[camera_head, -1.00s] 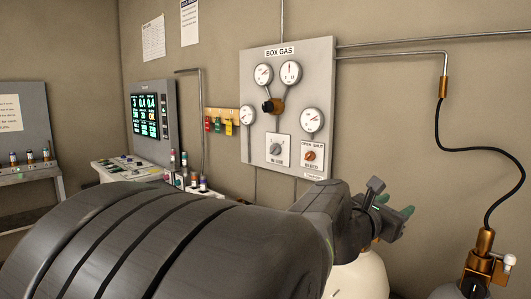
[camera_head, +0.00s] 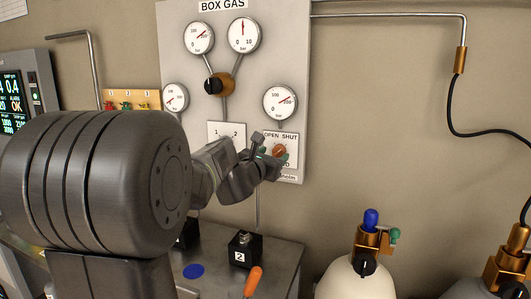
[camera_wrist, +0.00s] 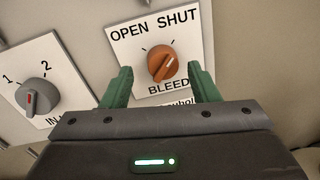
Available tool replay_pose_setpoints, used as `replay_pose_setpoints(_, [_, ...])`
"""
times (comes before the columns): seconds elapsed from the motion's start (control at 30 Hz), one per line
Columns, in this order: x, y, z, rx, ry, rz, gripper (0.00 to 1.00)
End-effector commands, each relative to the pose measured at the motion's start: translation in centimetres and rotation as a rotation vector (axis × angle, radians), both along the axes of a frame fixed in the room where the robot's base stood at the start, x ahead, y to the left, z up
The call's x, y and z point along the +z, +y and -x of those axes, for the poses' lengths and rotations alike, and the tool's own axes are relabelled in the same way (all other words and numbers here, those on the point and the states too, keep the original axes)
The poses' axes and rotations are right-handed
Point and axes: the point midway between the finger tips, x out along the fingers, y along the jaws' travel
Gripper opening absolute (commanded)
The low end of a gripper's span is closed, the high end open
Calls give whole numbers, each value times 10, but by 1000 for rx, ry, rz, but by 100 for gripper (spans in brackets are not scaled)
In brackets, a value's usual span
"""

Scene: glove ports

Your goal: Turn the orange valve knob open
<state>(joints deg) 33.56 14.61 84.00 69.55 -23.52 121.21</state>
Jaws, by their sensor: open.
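The orange valve knob (camera_wrist: 162,63) sits on a white plate (camera_wrist: 125,38) marked OPEN, SHUT and BLEED. Its pale pointer line slants toward the upper right, on the SHUT side. In the head view the knob (camera_head: 279,150) is at the lower right of the BOX GAS panel, partly behind my gripper (camera_head: 272,153). In the wrist view my gripper (camera_wrist: 160,85) is open, with one green finger to the left of the knob and one to the right. I see gaps between the fingers and the knob; the remaining depth is hard to judge.
A grey selector knob (camera_wrist: 38,97) marked 1 and 2 is left of the orange knob. Gauges and a black-and-brass regulator (camera_head: 218,85) are above. Below is a bench (camera_head: 285,250) with a black block (camera_head: 244,250); a gas cylinder (camera_head: 355,280) stands to the right.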

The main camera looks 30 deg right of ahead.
Motion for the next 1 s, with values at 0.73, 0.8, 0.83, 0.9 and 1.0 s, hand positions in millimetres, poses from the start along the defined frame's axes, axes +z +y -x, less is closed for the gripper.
replay_pose_setpoints(0.73, [0,-14,-9,0,0,0,12])
replay_pose_setpoints(0.8, [0,-14,-9,0,1,1,10])
replay_pose_setpoints(0.83, [0,-14,-9,0,1,1,10])
replay_pose_setpoints(0.9, [0,-14,-9,0,4,3,10])
replay_pose_setpoints(1.0, [-1,-14,-9,0,15,12,10])
